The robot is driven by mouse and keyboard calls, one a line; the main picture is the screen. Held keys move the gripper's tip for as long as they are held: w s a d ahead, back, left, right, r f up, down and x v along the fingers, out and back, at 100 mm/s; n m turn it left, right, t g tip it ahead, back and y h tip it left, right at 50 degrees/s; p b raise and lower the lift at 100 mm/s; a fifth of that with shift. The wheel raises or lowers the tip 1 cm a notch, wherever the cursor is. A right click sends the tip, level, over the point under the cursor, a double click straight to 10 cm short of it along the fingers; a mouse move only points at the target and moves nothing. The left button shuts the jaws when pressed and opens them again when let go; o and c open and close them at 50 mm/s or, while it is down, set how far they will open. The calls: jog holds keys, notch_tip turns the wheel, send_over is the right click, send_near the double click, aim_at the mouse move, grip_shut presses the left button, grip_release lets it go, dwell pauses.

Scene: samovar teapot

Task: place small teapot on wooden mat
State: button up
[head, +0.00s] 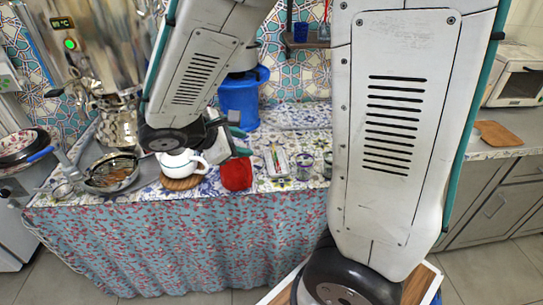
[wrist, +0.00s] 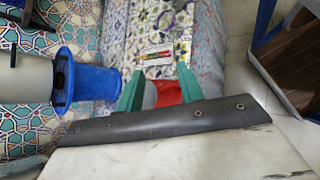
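The small white teapot (head: 178,161) stands on the round wooden mat (head: 182,184) in the head view. My arm hides its upper left part. My gripper (head: 239,136) is to the right of the teapot and above the red item. In the wrist view, the green fingers of my gripper (wrist: 158,86) are spread apart. A pale rounded thing (wrist: 150,97) shows between them; I cannot tell whether it is the teapot. No grip on anything is visible.
A red item (head: 236,176) sits right of the mat. A small tray (head: 276,160) and a glass (head: 304,165) are farther right. A metal bowl (head: 112,172) and a samovar (head: 118,125) stand left. A blue container (head: 239,100) is behind.

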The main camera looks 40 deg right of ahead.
jog(key=s+a+r+m+y, duration=0.2)
jog(key=s+r+m+y, duration=0.2)
jog(key=s, duration=0.4)
jog(key=s+a+r+m+y, duration=0.2)
jog(key=s+r+m+y, duration=0.2)
jog(key=s+m+y, duration=0.2)
jog(key=s+m, duration=0.2)
jog(key=shift+s+a+r+t, duration=0.25)
jog(key=shift+s+a+t, duration=0.05)
jog(key=shift+s+a, duration=0.1)
